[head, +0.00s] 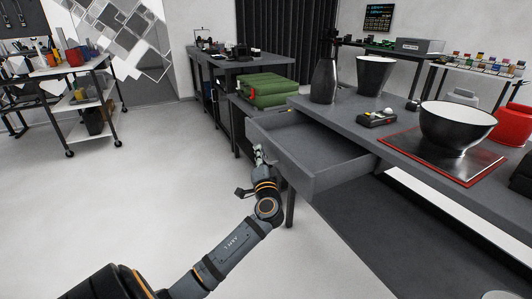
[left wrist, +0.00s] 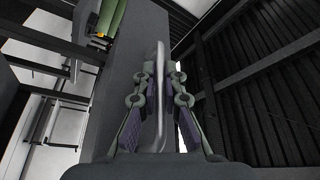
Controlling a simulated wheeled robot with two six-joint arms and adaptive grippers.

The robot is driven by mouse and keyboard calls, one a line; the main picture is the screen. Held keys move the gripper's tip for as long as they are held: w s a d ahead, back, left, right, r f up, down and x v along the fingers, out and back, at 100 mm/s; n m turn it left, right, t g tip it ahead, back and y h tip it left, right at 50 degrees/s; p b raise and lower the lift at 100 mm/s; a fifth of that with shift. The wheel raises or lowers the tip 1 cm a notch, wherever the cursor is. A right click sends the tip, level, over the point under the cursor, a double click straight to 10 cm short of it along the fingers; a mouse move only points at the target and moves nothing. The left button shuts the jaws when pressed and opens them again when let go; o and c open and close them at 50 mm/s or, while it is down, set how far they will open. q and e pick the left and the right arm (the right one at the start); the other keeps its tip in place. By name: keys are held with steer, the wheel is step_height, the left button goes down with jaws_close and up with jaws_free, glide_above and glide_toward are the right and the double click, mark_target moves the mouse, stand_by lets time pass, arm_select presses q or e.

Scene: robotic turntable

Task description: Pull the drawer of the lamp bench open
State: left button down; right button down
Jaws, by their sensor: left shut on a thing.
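The grey drawer (head: 325,164) of the lamp bench (head: 350,112) stands pulled out, and its empty inside shows in the head view. My left gripper (head: 259,155) is at the outer face of the drawer front. In the left wrist view my left gripper (left wrist: 160,85) is shut on the drawer handle (left wrist: 158,100), a thin grey bar between the two fingers. The drawer front (left wrist: 125,70) lies right beside the fingers there. In the head view the gripper covers the handle. My right gripper is in neither view.
On the bench top stand a dark bottle (head: 324,78), a dark pot (head: 374,76), a small control box (head: 377,118) and a black-and-white bowl (head: 457,127) on a red-edged mat (head: 398,151). A green case (head: 268,88) lies behind the drawer.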

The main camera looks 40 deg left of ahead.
arm_select(q)
steer(key=shift+s+a, duration=0.1)
steer(key=shift+s, duration=0.1)
steer(key=c, duration=1.7)
jaws_free()
steer(key=shift+c, duration=0.2)
steer(key=v, duration=1.2)
